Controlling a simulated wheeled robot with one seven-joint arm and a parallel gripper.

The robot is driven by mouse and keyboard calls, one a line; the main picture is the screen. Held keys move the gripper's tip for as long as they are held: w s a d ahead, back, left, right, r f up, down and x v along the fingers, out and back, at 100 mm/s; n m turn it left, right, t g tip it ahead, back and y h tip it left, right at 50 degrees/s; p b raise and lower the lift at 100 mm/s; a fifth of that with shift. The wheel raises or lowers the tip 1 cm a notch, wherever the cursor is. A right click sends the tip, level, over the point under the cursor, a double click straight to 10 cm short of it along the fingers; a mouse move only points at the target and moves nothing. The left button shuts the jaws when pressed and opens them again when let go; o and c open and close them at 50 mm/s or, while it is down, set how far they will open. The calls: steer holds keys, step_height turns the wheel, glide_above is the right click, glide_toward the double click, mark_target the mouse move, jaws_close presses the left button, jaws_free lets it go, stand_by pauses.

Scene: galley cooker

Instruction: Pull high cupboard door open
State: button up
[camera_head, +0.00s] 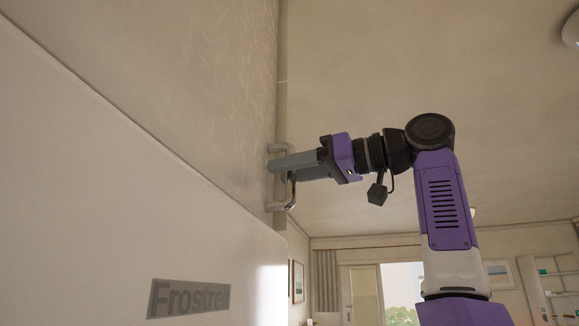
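The high cupboard door (190,75) is the pale, faintly patterned panel at the upper left, seen steeply from below. Its metal bar handle (291,199) stands out near the door's right edge. My gripper (282,168) reaches in from the right, with its grey fingers at the upper part of the handle. The fingers overlap the bar and hide part of it. I cannot tell whether they are clamped on it or only around it. I cannot make out a gap along the door's edge.
A large white appliance marked "Frostrek" or similar (110,190) fills the lower left, below the door. The ceiling (430,60) is above. Behind my arm the room is open, with a curtain (326,280), a bright opening (400,285) and shelves (560,285) far back.

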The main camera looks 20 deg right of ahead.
jaws_close()
steer(key=shift+a, duration=0.1)
stand_by(1.3)
